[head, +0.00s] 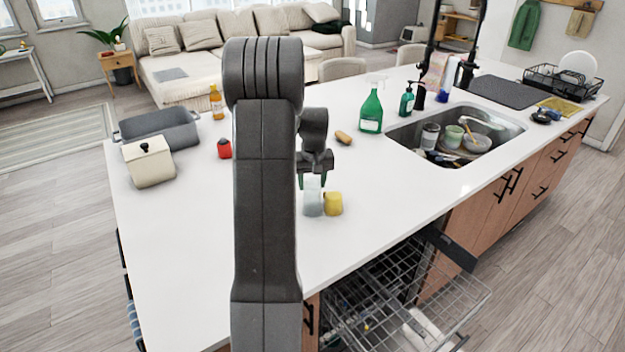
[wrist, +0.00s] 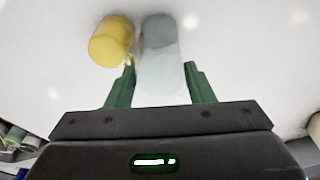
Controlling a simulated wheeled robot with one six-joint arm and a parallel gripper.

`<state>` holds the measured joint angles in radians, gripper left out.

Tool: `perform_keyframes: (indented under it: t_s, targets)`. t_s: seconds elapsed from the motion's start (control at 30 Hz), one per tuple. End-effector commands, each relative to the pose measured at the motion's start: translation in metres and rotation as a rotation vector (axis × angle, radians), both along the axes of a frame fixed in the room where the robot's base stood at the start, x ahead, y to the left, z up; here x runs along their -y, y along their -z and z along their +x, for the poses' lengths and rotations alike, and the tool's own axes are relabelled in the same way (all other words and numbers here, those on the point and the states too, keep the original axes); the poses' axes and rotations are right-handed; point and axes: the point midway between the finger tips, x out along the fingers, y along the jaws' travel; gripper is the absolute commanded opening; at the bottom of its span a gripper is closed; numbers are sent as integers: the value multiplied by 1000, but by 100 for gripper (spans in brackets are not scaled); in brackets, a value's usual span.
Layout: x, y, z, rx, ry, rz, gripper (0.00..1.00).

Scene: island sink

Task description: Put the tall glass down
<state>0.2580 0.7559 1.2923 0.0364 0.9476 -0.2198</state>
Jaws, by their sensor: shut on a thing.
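The tall glass (head: 313,200) is clear and greyish, and it is upright at the near middle of the counter in the head view. My gripper (head: 313,182) is above it, with its green fingers pointing down and shut on its upper part. In the wrist view, my gripper's fingers (wrist: 160,75) are on either side of the tall glass (wrist: 160,35). The glass's lower end is at or very close to the white countertop (head: 385,200); I cannot tell whether it touches. A yellow cup (head: 333,203) stands right beside the glass, and it also shows in the wrist view (wrist: 110,42).
The sink (head: 455,135) holds several dishes. An open dishwasher rack (head: 410,300) is below the counter's front edge. A green spray bottle (head: 371,110), brown object (head: 343,137), red object (head: 224,148), cream pot (head: 149,163) and grey pan (head: 160,127) stand farther back. The counter right of the cup is clear.

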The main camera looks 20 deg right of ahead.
Motion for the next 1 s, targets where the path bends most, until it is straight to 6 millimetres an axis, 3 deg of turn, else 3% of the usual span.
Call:
perform_keyframes:
  t_s: [0.33, 0.37, 0.47, 0.77, 0.87, 1.0]
  targets:
    - [0, 4, 0, 2, 0, -1, 7]
    - [0, 3, 0, 1, 0, 0, 52]
    - [0, 3, 0, 1, 0, 0, 70]
    - [0, 1, 0, 1, 0, 0, 70]
    - [0, -5, 0, 3, 0, -1, 70]
    - [0, -28, -3, 7, 0, -2, 70]
